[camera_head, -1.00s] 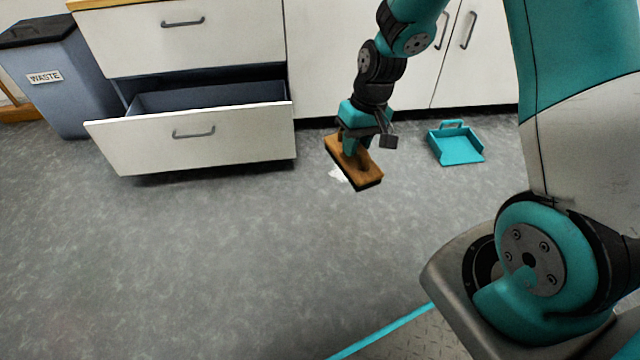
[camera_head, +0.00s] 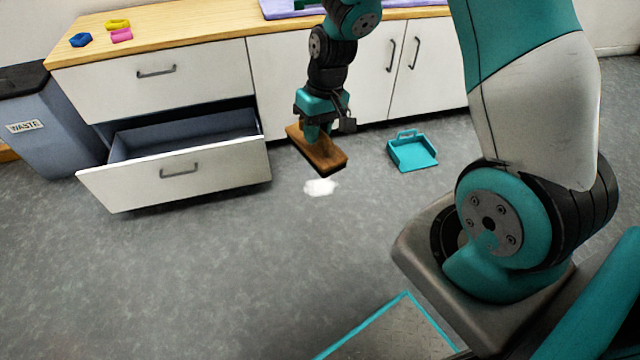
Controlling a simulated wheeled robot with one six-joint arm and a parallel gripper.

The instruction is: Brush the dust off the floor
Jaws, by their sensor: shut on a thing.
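A wooden brush (camera_head: 325,156) with a dark underside is held in my gripper (camera_head: 318,134), which is shut on it. The brush is tilted, and I cannot tell whether it touches the floor. A small white patch of dust (camera_head: 321,187) lies on the grey floor (camera_head: 200,270), just below the brush in the picture. A teal dustpan (camera_head: 413,154) with a handle lies on the floor to the right of the brush, near the cabinets.
A lower drawer (camera_head: 180,175) stands open at the left. A blue-grey waste bin (camera_head: 60,135) is left of the cabinet. The wooden counter (camera_head: 190,32) holds blue, yellow and pink items and a purple mat (camera_head: 283,8). The floor in front is clear.

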